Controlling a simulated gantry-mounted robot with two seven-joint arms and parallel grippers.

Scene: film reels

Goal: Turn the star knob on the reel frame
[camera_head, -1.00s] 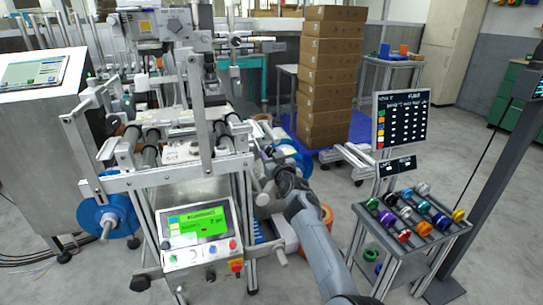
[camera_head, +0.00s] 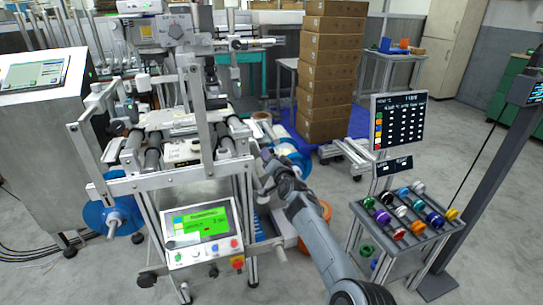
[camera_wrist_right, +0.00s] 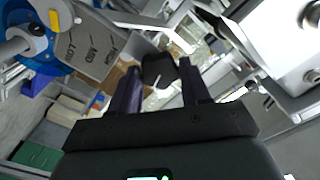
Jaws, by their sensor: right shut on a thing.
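The reel frame (camera_head: 180,181) is a silver aluminium machine frame with rollers, standing at the left of the head view. My right gripper (camera_head: 264,162) is at the right side of this frame, by the blue reel (camera_head: 296,164). In the right wrist view, the two dark fingers of my right gripper (camera_wrist_right: 158,84) are shut on a black knob (camera_wrist_right: 158,69), which shows between their tips. Its star outline cannot be made out there. In the head view the arm and gripper hide the knob. My left gripper is not in view.
A control panel with a green screen (camera_head: 203,222) is on the frame's front. A second blue reel (camera_head: 97,214) hangs at its left. A cart with coloured spools (camera_head: 400,211) stands right, below a dark board (camera_head: 398,121). Stacked boxes (camera_head: 328,72) stand behind. Floor between is open.

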